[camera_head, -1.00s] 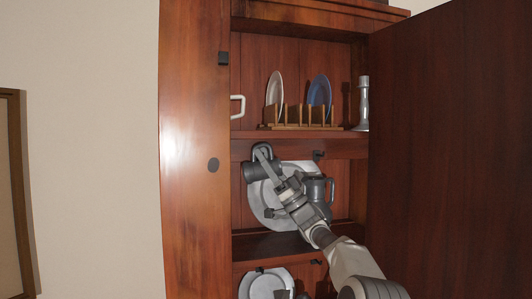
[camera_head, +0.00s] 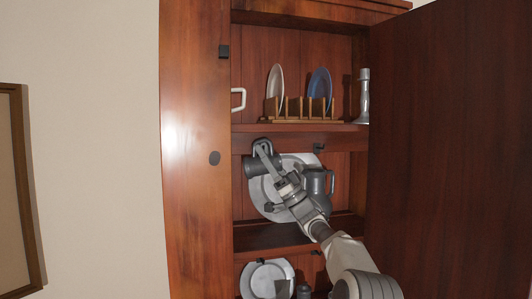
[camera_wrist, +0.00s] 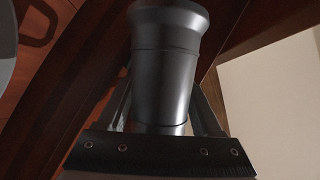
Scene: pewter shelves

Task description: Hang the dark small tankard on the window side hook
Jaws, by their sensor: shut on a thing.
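A dark grey small tankard (camera_head: 256,166) lies tilted in my gripper (camera_head: 267,155), below the upper shelf at the left of the open cabinet bay. In the wrist view the tankard (camera_wrist: 165,70) stands between the two fingers (camera_wrist: 165,115), which are shut on its body. Its handle is not clear in either view. A dark hook (camera_head: 318,147) shows under the shelf to the right of my gripper. Any hook at the left is hidden behind the gripper and tankard, so I cannot tell whether the tankard touches one.
A pale round plate (camera_head: 296,161) stands behind my gripper, and a larger dark tankard (camera_head: 316,184) stands right beside my wrist. Above are a wooden plate rack (camera_head: 300,119) and a grey candlestick-like piece (camera_head: 364,97). The open door (camera_head: 450,130) bounds the right side.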

